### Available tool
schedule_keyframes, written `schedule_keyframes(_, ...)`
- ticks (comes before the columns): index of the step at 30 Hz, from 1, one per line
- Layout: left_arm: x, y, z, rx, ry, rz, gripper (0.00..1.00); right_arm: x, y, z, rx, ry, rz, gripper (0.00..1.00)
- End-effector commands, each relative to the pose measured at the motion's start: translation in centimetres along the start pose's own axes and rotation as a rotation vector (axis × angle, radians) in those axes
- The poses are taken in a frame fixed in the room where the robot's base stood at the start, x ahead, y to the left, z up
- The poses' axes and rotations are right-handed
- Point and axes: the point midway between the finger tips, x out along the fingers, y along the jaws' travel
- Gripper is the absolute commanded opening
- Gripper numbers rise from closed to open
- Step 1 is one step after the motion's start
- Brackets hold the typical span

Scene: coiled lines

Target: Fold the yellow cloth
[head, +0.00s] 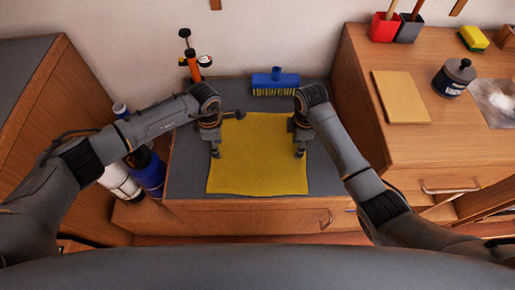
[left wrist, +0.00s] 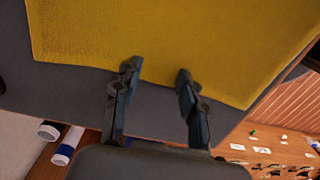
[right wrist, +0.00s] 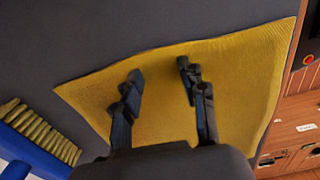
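The yellow cloth (head: 258,155) lies spread out flat on the dark grey top of a low cabinet (head: 190,165). Its near edge is close to the cabinet's front edge. My left gripper (head: 215,152) is over the cloth's left side, pointing down. In the left wrist view the cloth (left wrist: 170,35) has an edge running by the open fingertips (left wrist: 157,70). My right gripper (head: 300,152) is over the cloth's right side. In the right wrist view its fingers (right wrist: 159,72) are apart with the cloth (right wrist: 235,75) beneath. Both grippers look empty; whether they touch the cloth is unclear.
A blue brush (head: 275,80) lies behind the cloth. An orange tool (head: 193,68) stands at the back left. Blue and white cylinders (head: 148,172) stand left of the cabinet. A higher wooden counter (head: 430,140) on the right holds a board (head: 401,97) and a jar (head: 455,77).

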Motion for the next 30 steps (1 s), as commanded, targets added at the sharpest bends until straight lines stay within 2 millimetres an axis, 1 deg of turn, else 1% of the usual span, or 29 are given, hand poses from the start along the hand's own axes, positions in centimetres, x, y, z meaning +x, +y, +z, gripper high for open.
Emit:
schedule_keyframes(1,0.11,-0.07,0.0,0.0,0.0,-0.002,0.32,0.11,-0.06,-0.01,0.0,0.0,-0.002,0.32)
schedule_keyframes(9,0.21,-0.1,-0.02,0.0,0.001,-0.002,0.05,0.22,-0.11,0.01,0.0,0.0,-0.003,0.05)
schedule_keyframes(11,0.27,-0.11,-0.03,0.0,0.001,-0.002,0.0,0.29,-0.12,0.02,0.0,-0.001,-0.003,0.0)
schedule_keyframes(25,0.33,-0.15,-0.08,0.0,0.002,-0.003,0.0,0.39,-0.19,0.06,0.0,-0.002,-0.005,0.0)
schedule_keyframes(30,-0.1,-0.15,-0.09,0.0,0.003,-0.004,0.0,-0.04,-0.2,0.07,0.0,-0.002,-0.005,0.0)
